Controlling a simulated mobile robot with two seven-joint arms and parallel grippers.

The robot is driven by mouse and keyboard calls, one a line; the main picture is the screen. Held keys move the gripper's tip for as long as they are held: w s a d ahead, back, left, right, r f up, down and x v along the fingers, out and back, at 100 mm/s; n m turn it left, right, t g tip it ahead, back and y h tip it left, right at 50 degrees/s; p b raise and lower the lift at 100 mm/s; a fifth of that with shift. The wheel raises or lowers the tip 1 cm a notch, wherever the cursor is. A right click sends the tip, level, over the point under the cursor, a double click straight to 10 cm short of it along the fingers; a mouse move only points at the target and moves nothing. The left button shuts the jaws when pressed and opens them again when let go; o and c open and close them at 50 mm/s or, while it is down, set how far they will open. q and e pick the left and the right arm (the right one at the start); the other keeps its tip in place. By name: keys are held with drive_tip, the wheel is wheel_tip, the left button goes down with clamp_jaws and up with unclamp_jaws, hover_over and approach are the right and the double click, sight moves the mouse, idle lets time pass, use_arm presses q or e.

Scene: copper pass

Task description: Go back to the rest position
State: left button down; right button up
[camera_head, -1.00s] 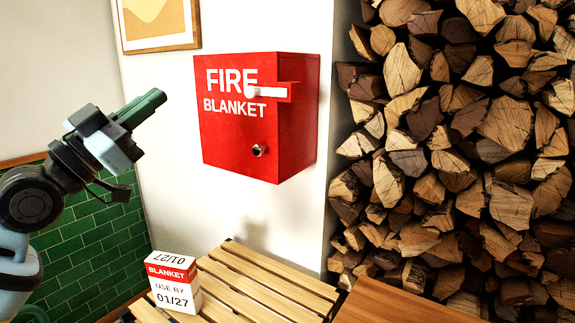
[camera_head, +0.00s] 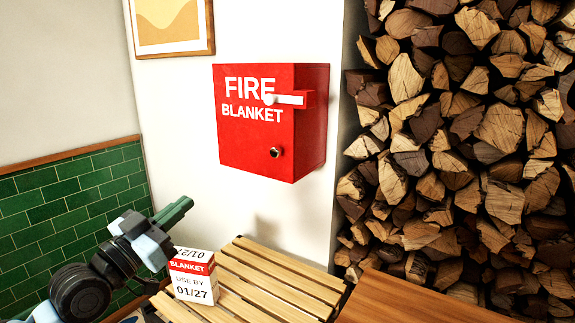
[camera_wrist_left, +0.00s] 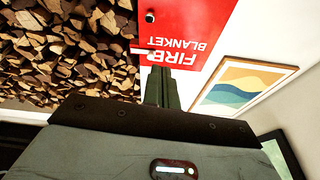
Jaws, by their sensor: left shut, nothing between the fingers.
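My left gripper (camera_head: 174,211) is low at the left in the head view, shut and empty. Its green fingers point up and to the right, in front of the green tiles and the white wall. In the left wrist view the shut fingers (camera_wrist_left: 161,88) show in front of the red fire blanket box (camera_wrist_left: 190,28). In the head view that box (camera_head: 255,130) hangs on the white wall, up and to the right of the gripper, apart from it. My right gripper is not in view.
A white and red carton (camera_head: 193,280) marked 01/27 stands on a slatted wooden bench (camera_head: 270,277), close to the left gripper in the picture. Stacked firewood (camera_head: 460,150) fills the right side. A wooden top (camera_head: 410,300) is at the front right. A framed picture (camera_head: 172,22) hangs above.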

use_arm(q)
drive_tip(key=s+f+n+g+y+p, duration=0.15)
drive_tip(key=s+f, duration=0.35)
drive_tip(key=f, duration=0.5)
drive_tip(key=s+f+n+g+y+p, duration=0.1)
drive_tip(key=s+f+y, duration=0.3)
drive_tip(key=f, duration=0.5)
drive_tip(key=s+f+n+g+y+p, duration=0.1)
drive_tip(key=s+f+n+p, duration=0.1)
drive_tip(key=s+f, duration=0.6)
drive_tip(key=s+f+g+y+p, duration=0.1)
drive_tip(key=s+f, duration=0.4)
drive_tip(key=s, duration=0.4)
drive_tip(key=s+f+n+g+y+p, duration=0.1)
drive_tip(key=s+f+g, duration=0.1)
drive_tip(key=s+f, duration=0.3)
drive_tip(key=s+f+g+y+p, duration=0.1)
drive_tip(key=s+f, duration=0.4)
drive_tip(key=s, duration=0.7)
drive_tip(key=shift+s+a+g, duration=0.25)
drive_tip(key=shift+s+g, duration=0.05)
drive_tip(key=shift+g, duration=0.35)
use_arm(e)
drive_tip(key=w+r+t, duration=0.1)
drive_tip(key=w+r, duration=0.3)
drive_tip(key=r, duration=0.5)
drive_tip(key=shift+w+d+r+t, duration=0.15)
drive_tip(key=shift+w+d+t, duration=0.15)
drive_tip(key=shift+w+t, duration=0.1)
